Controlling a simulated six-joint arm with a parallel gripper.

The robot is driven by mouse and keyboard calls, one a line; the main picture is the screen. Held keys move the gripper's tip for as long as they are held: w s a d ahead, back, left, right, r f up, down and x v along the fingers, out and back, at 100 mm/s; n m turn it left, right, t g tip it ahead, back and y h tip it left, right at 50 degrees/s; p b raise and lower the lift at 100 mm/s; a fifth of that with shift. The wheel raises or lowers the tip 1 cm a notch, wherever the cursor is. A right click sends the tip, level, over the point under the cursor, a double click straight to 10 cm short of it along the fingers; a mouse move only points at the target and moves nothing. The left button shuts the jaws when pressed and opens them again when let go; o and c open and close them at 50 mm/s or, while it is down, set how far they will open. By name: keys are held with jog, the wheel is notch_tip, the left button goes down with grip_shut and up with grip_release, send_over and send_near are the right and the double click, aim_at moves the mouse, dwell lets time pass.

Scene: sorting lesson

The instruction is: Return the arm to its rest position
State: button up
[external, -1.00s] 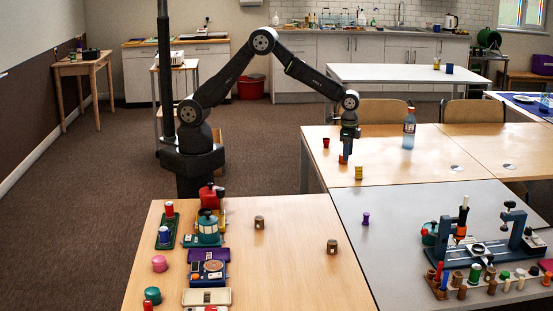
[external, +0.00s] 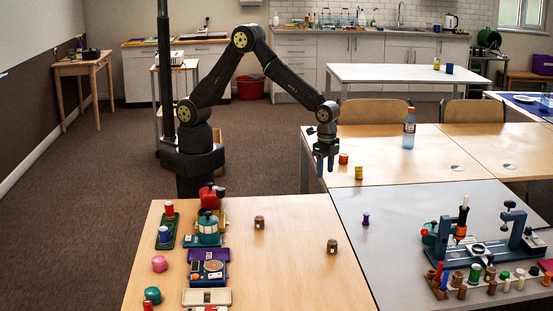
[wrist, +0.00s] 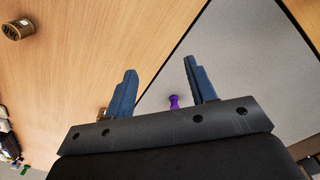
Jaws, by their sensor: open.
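My gripper (external: 325,163) hangs over the left end of the far wooden table (external: 420,175) in the external view, fingers pointing down. In the wrist view the two blue fingers of my gripper (wrist: 158,88) stand apart with nothing held between them. An orange-red piece (external: 343,158) and a yellow piece (external: 358,172) stand on that table, to the right of my gripper and apart from it. A purple peg (external: 366,218) stands on the grey table; the wrist view shows a purple peg (wrist: 174,102) beyond the gripper's palm, between the fingers in the picture.
The near wooden table (external: 285,270) holds two brown pieces (external: 259,222) (external: 332,246) and several coloured devices along its left side. A clear bottle (external: 409,130) stands on the far table. The grey table carries a blue clamp stand (external: 462,225) and several pegs. Floor left of my arm is clear.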

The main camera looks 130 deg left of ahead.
jog(key=s+d+m, duration=0.2)
jog(key=s+d, duration=0.3)
jog(key=d, duration=0.7)
jog(key=s+d+m, duration=0.3)
jog(key=s+d, duration=0.2)
jog(key=d, duration=0.7)
jog(key=s+d+m, duration=0.2)
jog(key=s+d, duration=0.4)
jog(key=d, duration=0.6)
jog(key=shift+m, duration=0.3)
jog(key=shift+o, duration=0.4)
jog(key=shift+d, duration=0.1)
